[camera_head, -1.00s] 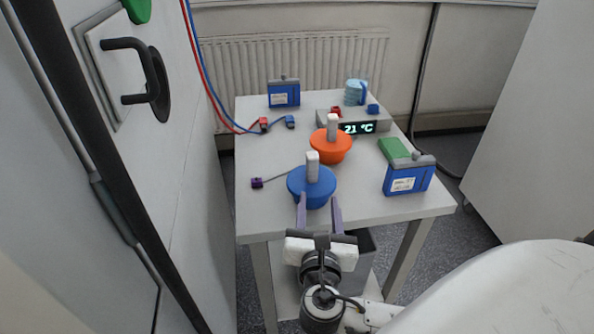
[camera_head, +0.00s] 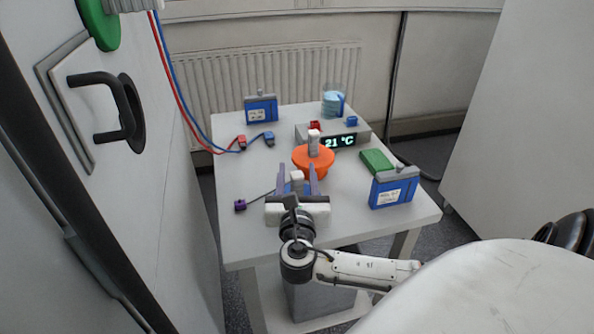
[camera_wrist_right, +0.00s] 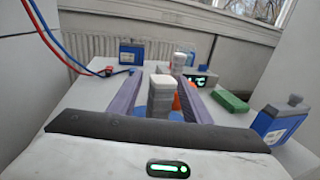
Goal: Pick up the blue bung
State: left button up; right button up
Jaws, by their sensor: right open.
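The blue bung (camera_head: 297,187) stands on the table, mostly hidden behind my right gripper in the head view. Its pale upright handle (camera_wrist_right: 161,97) shows in the right wrist view, with some blue below it (camera_wrist_right: 176,116). My right gripper (camera_head: 297,177) is open, with its two purple fingers on either side of the handle. A gap shows between the handle and each finger in the wrist view. My left gripper is not in view.
An orange bung (camera_head: 314,161) stands just beyond the blue one. A display box (camera_head: 355,135) reading 21 °C, a green block (camera_head: 377,161) and a blue battery pack (camera_head: 394,188) lie to the right. Another blue pack (camera_head: 261,110) and red and blue cable plugs are at the back left.

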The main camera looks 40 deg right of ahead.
jog(key=shift+w+d, duration=0.15)
jog(key=shift+d, duration=0.05)
grip_shut()
jog(key=shift+r, duration=0.1)
notch_tip(320, 180, up, 15)
jog(key=p, duration=0.4)
dwell(0.6)
